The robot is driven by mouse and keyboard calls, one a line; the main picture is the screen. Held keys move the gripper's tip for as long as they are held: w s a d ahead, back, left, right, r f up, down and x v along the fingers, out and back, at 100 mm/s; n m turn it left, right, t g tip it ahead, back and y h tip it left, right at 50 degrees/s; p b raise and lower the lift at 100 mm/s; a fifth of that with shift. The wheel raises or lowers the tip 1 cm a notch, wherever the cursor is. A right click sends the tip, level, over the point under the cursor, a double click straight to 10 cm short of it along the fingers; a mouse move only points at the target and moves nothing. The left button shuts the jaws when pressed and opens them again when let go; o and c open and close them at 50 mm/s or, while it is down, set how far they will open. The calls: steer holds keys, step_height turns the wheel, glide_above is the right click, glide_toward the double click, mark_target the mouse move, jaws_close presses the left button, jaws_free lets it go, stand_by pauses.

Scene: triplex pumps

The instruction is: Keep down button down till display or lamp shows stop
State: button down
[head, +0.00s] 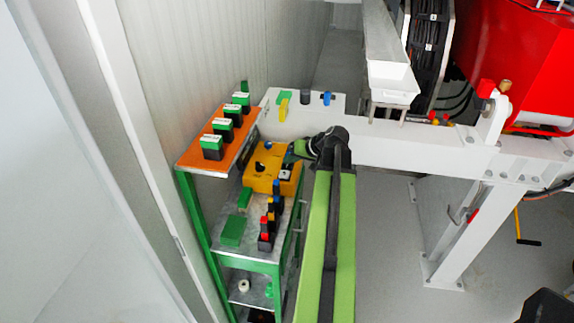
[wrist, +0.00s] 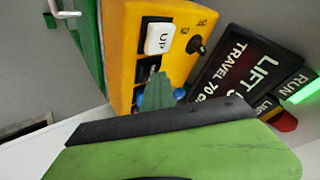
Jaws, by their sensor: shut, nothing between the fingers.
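The yellow control box (head: 262,182) stands on the green-framed shelf, left of my arm. In the wrist view the box (wrist: 188,14) carries a white UP button (wrist: 158,39) and a black OFF/ON knob (wrist: 196,46). A dark part (wrist: 148,68) below UP is mostly hidden; I see no DOWN label. My gripper (head: 298,150) is shut and empty at the box's right side. In the wrist view my gripper (wrist: 165,122) covers the box's lower part, so contact cannot be told. The display (wrist: 238,72) reads LIFT and TRAVEL 70, partly hidden. The lamp beside RUN (wrist: 302,90) glows green.
A dull red part (wrist: 284,121) sits by the display. An orange shelf (head: 190,150) with several green-and-black blocks stands left of the box. Coloured blocks (head: 266,232) stand in front of it. A white beam (head: 420,152) runs right; open floor (head: 385,250) lies below.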

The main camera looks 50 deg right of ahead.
mark_target(289, 166)
stand_by(0.7)
steer(key=shift+r+p, duration=0.9)
step_height(289, 166, up, 5)
steer(key=p, duration=0.5)
